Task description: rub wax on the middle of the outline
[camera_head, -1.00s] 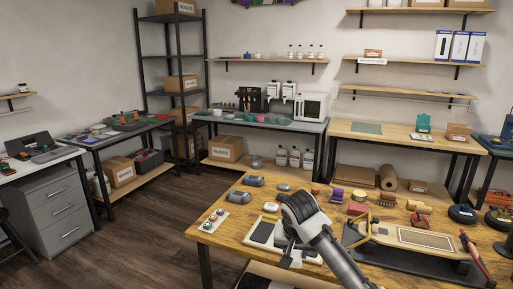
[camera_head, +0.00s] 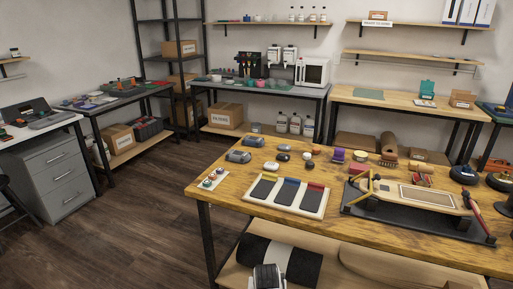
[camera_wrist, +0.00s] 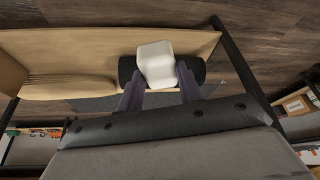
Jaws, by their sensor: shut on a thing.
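My gripper (camera_wrist: 159,82) is shut on a white block (camera_wrist: 156,60), most likely the wax, held between the two fingertips in the wrist view. In the head view only a grey part of my arm shows at the bottom edge, and the fingers and block do not show. A long light-wood board (camera_head: 395,188) lies on a black stand (camera_head: 365,213) on the right of the wooden bench. A dark rectangular outline (camera_head: 427,196) marks the board's top face. My gripper is low beside the bench, apart from the board.
The wooden bench (camera_head: 232,203) carries a pale tray (camera_head: 258,203) with dark pads and several small items behind it. Dark floor (camera_head: 130,225) is open to the left.

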